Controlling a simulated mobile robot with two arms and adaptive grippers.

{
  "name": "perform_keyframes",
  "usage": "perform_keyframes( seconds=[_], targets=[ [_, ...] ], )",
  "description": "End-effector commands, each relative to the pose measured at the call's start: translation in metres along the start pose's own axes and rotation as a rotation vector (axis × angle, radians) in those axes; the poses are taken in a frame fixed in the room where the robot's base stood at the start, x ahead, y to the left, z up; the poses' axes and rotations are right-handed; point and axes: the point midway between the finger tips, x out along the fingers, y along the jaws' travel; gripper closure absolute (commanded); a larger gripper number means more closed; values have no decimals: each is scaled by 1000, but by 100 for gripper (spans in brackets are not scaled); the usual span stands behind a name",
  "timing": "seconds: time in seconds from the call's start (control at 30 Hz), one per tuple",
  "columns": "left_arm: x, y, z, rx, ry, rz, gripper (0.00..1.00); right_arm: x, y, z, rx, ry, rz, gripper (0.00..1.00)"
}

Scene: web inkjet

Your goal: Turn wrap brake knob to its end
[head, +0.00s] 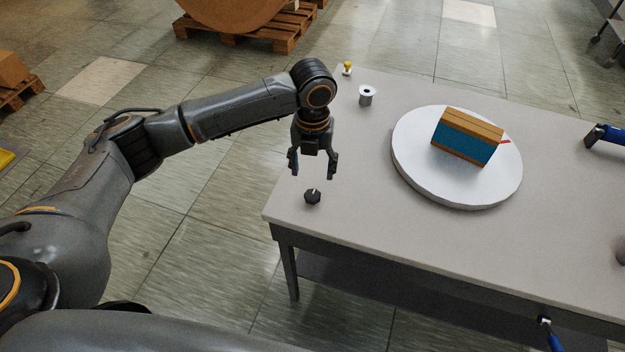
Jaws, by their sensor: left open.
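A small black knob (313,197) with a light pointer mark on top sits on the grey table (350,225) near its left front corner. My left gripper (313,172) points down above the knob, fingers apart and empty. In the picture its fingertips end a little above the knob, with a gap between them. My right gripper is not in the head view.
A white round turntable (415,178) carries a blue and brown box (465,137). A small white-topped spool (367,95) and a yellow-topped button (347,68) stand at the back left. A blue-handled tool (605,135) lies at the right. The table between knob and turntable is clear.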

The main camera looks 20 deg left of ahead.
Motion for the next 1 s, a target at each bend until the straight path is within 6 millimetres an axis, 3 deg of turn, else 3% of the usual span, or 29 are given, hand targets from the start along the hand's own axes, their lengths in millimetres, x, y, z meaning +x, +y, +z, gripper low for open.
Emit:
perform_keyframes(
  seconds=[0.23,0.73,0.87,1.0],
  targets=[
    [-27,0,0,0,0,0,38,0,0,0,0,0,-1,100],
    [-28,0,0,0,0,0,38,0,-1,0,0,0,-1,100],
    [-22,-5,-6,-17,4,-9,38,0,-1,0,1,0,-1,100],
    [2,-28,-31,-127,7,-63,38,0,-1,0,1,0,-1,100]
  ],
)
